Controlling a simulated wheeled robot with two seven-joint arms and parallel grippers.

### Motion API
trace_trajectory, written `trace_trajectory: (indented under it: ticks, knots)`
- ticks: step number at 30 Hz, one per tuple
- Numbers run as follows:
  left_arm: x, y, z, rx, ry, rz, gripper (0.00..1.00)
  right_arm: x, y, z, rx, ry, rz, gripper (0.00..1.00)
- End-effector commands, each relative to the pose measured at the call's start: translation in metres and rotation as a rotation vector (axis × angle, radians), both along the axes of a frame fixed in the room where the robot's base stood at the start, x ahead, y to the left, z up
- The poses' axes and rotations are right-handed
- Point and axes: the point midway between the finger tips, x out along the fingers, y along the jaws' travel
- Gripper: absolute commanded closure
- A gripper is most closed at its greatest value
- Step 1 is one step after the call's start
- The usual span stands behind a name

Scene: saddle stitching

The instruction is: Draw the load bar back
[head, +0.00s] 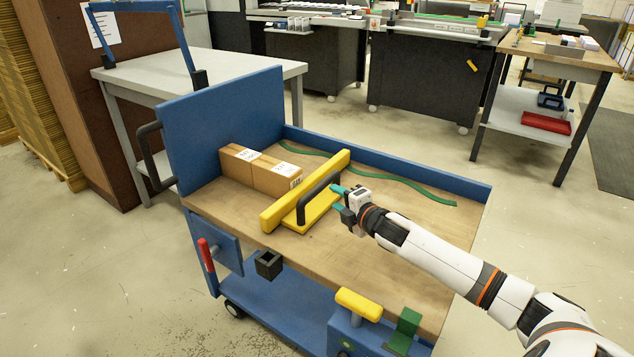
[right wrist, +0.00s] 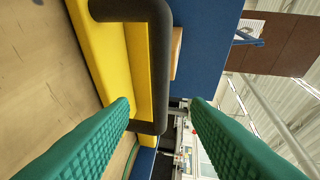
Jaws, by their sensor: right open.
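The yellow load bar (head: 318,192) lies across the wooden deck of the blue cart, against or close to two cardboard boxes (head: 260,172). Its black handle (head: 305,203) stands on its right side. My right gripper (head: 338,197) is open at the far end of the handle. In the right wrist view the green ribbed fingers (right wrist: 160,112) are spread, and the handle's end (right wrist: 150,127) shows between their tips; I cannot tell whether they touch it. The yellow bar (right wrist: 92,45) runs behind the handle. My left gripper is not in view.
The deck (head: 400,215) right of the bar is mostly bare, with a green strap (head: 400,182) along the far side. Blue end panel (head: 225,130) and far rim (head: 400,165) edge the cart. A red lever (head: 206,255) and yellow grip (head: 358,304) stand at its near side.

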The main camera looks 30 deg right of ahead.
Motion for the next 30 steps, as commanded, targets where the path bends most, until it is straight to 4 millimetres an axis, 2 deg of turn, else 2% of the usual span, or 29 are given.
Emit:
trace_trajectory:
  ticks: [16,18,24,30]
  knots:
    - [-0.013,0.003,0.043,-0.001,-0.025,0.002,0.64,0.080,-0.001,-0.013,0.000,-0.003,-0.002,0.57]
    - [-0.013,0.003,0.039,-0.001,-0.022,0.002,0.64,0.088,-0.001,-0.016,0.001,-0.002,-0.001,0.57]
    - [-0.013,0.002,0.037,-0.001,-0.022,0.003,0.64,0.103,-0.001,-0.018,0.001,-0.002,0.000,0.57]
    - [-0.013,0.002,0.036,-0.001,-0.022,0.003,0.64,0.107,-0.001,-0.018,-0.002,-0.001,0.000,0.57]
